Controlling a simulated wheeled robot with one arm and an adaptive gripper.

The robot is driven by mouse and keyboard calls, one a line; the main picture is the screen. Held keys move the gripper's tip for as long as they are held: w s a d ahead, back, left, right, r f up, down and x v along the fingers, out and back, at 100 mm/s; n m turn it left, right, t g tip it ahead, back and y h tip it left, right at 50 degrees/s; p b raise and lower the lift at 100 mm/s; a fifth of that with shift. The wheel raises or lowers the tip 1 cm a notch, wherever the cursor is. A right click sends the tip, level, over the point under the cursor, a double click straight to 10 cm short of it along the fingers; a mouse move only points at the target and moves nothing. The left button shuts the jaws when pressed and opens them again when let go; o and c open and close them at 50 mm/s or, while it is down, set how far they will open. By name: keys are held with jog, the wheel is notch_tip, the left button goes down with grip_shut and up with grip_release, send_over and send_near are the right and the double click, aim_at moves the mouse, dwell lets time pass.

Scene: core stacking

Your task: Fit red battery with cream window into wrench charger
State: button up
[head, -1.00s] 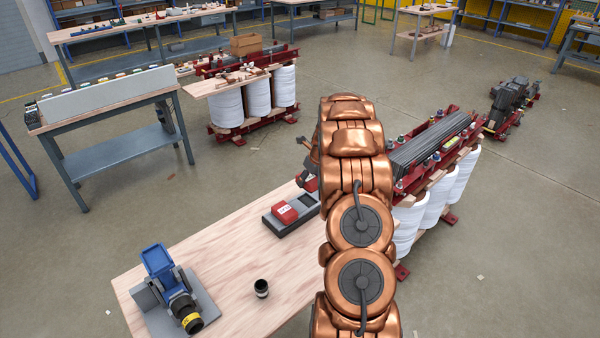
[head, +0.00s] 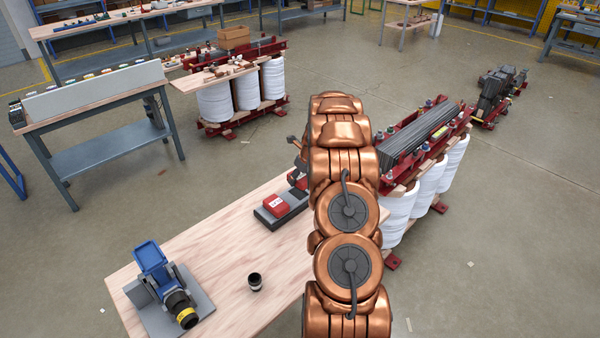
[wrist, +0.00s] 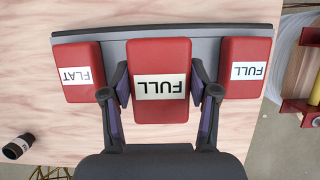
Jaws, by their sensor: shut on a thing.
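My gripper (wrist: 161,88) is shut on a red battery (wrist: 160,110) with a pale label reading FULL, in the middle of the wrist view. The held battery looks larger than its neighbours; its far end overlaps a long grey holder (wrist: 110,40), and I cannot tell whether it touches it. A red battery labelled FLAT (wrist: 77,70) lies at the holder's left and another labelled FULL (wrist: 245,68) at its right.
A blue tool with a black, yellow-banded nose (head: 165,280) rests on a grey stand at the table's front left. A small black cup-like part (head: 255,281) stands beside it. Bare wooden tabletop (head: 215,235) lies between them and the holder. White coils (head: 400,215) stand at right.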

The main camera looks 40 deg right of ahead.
aim_at(304, 178)
jog(key=shift+f, duration=1.55)
jog(key=shift+r+p, duration=0.1)
jog(key=shift+p, duration=1)
dwell(0.7)
jog(key=shift+f, duration=1.15)
dwell(0.3)
jog(key=o, duration=1.5)
jog(key=shift+r, duration=0.15)
jog(key=v, duration=1.1)
jog(key=shift+r, duration=0.1)
jog(key=shift+s+r, duration=0.2)
jog(key=shift+r, duration=0.05)
jog(key=shift+a, duration=0.1)
